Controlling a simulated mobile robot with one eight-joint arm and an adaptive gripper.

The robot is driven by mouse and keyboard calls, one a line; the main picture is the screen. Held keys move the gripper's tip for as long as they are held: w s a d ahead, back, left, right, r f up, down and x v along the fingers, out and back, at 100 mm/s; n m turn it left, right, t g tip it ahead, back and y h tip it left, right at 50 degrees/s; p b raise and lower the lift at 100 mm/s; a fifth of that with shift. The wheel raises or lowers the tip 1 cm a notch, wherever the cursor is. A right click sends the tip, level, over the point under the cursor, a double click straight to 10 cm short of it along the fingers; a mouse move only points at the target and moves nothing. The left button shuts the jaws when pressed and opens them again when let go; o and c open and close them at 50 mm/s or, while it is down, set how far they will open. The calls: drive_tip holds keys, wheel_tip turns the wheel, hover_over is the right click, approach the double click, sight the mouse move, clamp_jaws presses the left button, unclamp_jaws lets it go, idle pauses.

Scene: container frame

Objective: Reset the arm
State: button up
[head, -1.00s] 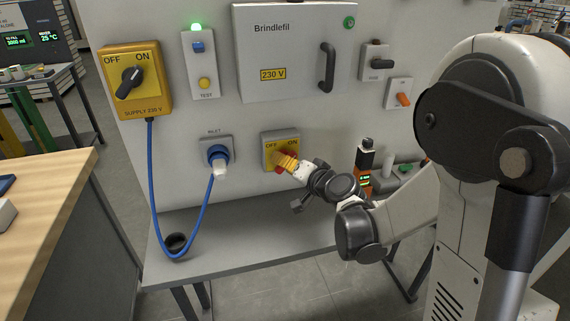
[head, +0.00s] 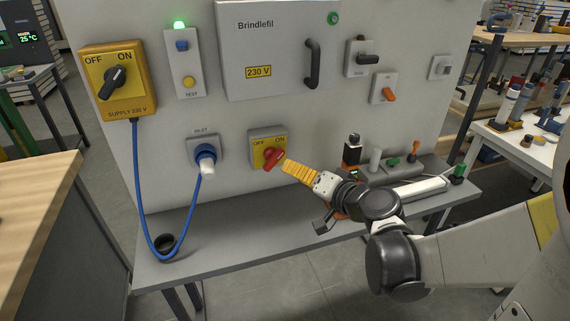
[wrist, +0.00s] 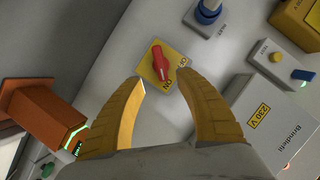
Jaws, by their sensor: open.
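My gripper (head: 287,166) has yellow ribbed fingers. In the head view it is just right of the red rotary handle (head: 272,158) on the yellow OFF/ON switch plate (head: 257,156). In the wrist view the fingers (wrist: 162,80) are spread apart and empty. The red handle (wrist: 160,63) shows beyond and between their tips, with a gap. The handle looks tilted toward the ON side in the head view. My arm comes in from the lower right.
The panel carries a yellow supply switch (head: 118,80), a blue inlet plug (head: 205,153) with a hanging blue cable (head: 146,230), and a Brindlefil cabinet (head: 278,20) with a black handle. A grey shelf (head: 240,250) runs below. An orange-black device (head: 353,150) stands right of the gripper.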

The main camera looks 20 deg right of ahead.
drive_tip(key=shift+a, duration=0.1)
drive_tip(key=s+a+f+n+g, duration=0.2)
drive_tip(key=s+a+n+g, duration=0.25)
drive_tip(key=s, duration=0.25)
drive_tip(key=s+d+n+g+h, duration=0.1)
drive_tip(key=s+d+g+h, duration=0.1)
drive_tip(key=s, duration=0.9)
drive_tip(key=shift+s+f+n+g+h, duration=0.2)
drive_tip(key=shift+n+g+h, duration=0.2)
drive_tip(key=shift+h, duration=0.8)
